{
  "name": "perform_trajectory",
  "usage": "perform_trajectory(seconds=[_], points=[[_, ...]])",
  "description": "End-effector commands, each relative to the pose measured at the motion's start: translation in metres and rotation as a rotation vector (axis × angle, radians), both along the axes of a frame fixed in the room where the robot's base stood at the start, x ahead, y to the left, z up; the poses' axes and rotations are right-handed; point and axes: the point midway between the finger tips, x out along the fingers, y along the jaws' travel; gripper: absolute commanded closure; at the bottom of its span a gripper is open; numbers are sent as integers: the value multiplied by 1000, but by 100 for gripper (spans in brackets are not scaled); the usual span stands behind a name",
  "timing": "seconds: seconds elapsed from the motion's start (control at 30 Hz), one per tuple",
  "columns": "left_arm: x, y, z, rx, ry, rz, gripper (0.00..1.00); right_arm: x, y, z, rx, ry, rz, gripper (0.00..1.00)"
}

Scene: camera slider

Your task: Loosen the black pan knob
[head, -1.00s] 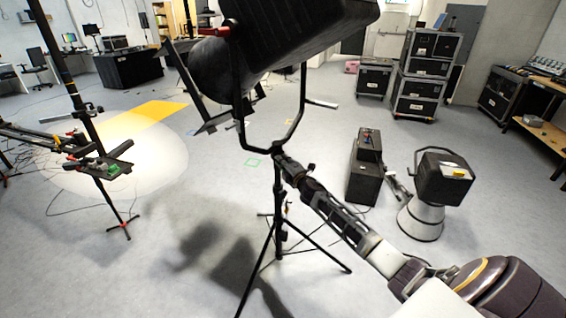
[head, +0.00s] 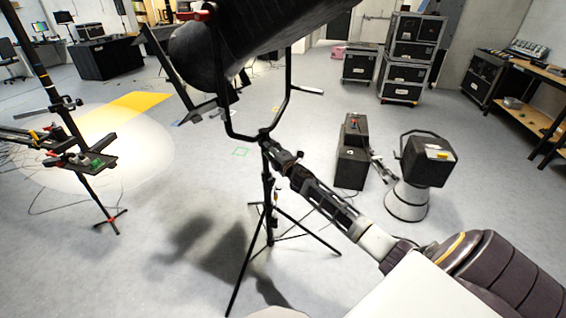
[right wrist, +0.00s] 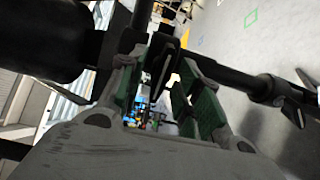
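A large black studio lamp (head: 262,35) hangs in a black yoke (head: 290,95) on a tripod stand (head: 268,200). My right gripper (head: 284,160) reaches up from the lower right to the joint under the yoke. The black pan knob is too small and too covered by the gripper to make out surely in the head view. In the right wrist view, a dark upright part (right wrist: 158,72), possibly the knob, stands between the green-padded fingers of the right gripper (right wrist: 155,88). The fingers are apart, with gaps beside this part.
A black case (head: 351,160) and a lamp on a white cone base (head: 408,202) stand right of the tripod. A second stand (head: 85,165) is at left. Stacked flight cases (head: 405,70) are at the back.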

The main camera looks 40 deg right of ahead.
Motion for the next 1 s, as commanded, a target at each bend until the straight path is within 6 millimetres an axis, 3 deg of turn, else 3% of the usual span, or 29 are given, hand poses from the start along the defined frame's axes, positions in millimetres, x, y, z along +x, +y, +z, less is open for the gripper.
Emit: perform_trajectory(seconds=[1.0], points=[[0, 1, 0, 1, 1, -1, 100, -73, 6, -1, 0, 1, 1, 66]])
